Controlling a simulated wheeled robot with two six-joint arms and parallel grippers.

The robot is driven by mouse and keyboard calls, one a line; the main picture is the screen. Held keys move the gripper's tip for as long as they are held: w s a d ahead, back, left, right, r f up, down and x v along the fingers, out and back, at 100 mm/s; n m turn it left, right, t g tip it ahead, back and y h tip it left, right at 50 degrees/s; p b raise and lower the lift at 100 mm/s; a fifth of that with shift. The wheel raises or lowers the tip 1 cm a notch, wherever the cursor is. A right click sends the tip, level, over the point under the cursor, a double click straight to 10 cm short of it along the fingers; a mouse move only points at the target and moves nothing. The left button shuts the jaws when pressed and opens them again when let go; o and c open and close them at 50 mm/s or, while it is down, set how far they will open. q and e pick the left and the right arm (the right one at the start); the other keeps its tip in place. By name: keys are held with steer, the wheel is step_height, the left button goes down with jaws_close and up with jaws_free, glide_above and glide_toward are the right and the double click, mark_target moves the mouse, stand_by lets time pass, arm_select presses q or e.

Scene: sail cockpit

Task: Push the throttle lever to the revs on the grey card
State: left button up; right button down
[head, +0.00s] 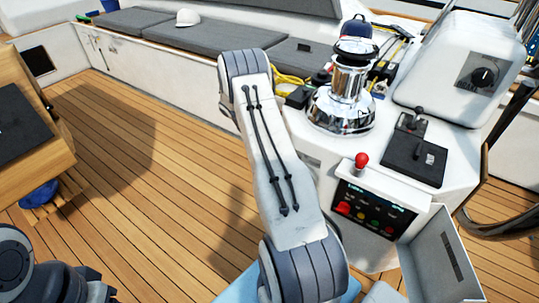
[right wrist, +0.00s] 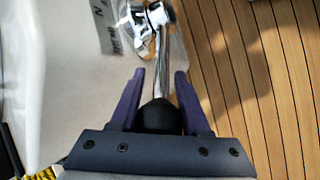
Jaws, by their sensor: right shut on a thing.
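In the right wrist view, my right gripper (right wrist: 159,76) is shut on the throttle lever, with its purple fingers either side of the black knob (right wrist: 160,118). The lever's chrome shaft (right wrist: 168,62) runs up from there to a chrome hub (right wrist: 148,18) on the white console side. A grey plate with dark letters, one of them an N, (right wrist: 108,28) lies beside the hub; I cannot tell whether it is the grey card, and no rev figure is readable. In the head view my own arm hides the lever and right gripper. My left gripper is not in view.
A chrome winch (head: 345,100) stands on the white console, with a red-knobbed lever (head: 361,163) and a button panel (head: 373,207) in front. A black control (head: 414,160) sits to the right. Open teak deck (head: 150,190) lies left. Grey cushions (head: 180,40) line the back.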

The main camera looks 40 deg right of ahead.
steer(key=shift+c, duration=1.9)
jaws_free()
steer(key=shift+s, duration=0.1)
steer(key=shift+r, duration=0.15)
steer(key=p+v, duration=0.1)
steer(key=v, duration=0.9)
